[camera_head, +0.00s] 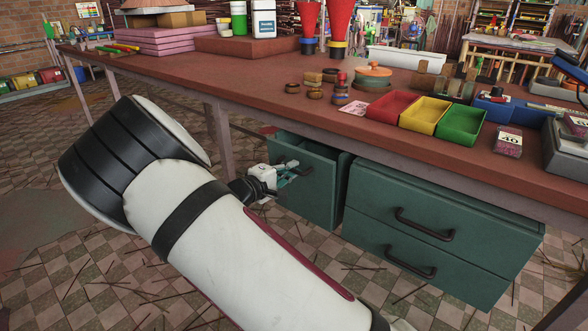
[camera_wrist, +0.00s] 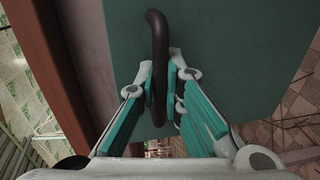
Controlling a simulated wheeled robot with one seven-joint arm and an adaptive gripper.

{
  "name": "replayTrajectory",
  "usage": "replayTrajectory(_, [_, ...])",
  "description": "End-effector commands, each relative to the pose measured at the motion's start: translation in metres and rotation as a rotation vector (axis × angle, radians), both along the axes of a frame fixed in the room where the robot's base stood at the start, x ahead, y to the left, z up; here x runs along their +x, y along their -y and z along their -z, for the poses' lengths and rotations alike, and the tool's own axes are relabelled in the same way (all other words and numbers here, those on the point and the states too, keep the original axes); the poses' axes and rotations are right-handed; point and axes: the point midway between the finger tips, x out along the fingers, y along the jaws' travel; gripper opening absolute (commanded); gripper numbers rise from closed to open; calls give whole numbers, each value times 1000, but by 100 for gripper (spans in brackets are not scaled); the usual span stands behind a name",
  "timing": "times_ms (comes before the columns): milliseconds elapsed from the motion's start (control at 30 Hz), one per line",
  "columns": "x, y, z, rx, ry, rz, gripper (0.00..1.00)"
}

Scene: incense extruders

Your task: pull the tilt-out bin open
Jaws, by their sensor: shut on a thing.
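The tilt-out bin (camera_head: 312,200) is a dark green box under the table, left of the green drawers. Its top edge leans out from the table, with an opening showing behind the front panel. Its dark curved handle (camera_head: 308,170) is partly hidden by my gripper (camera_head: 287,172). In the wrist view, the handle (camera_wrist: 157,30) passes between the teal fingers of my gripper (camera_wrist: 161,72), which are shut on it. The flat green front (camera_wrist: 225,50) of the bin fills the space beyond the fingers.
The red-brown table (camera_head: 250,75) overhangs the bin and carries red, yellow and green trays (camera_head: 428,113). A green drawer unit (camera_head: 430,230) with two black handles stands right beside the bin. A table leg (camera_head: 218,130) is left of it. Incense sticks litter the checkered floor.

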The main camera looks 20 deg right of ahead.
Motion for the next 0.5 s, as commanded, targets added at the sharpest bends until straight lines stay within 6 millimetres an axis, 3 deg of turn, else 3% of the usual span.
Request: replayTrajectory(500, [-45, -62, 41, -32, 22, -1, 0])
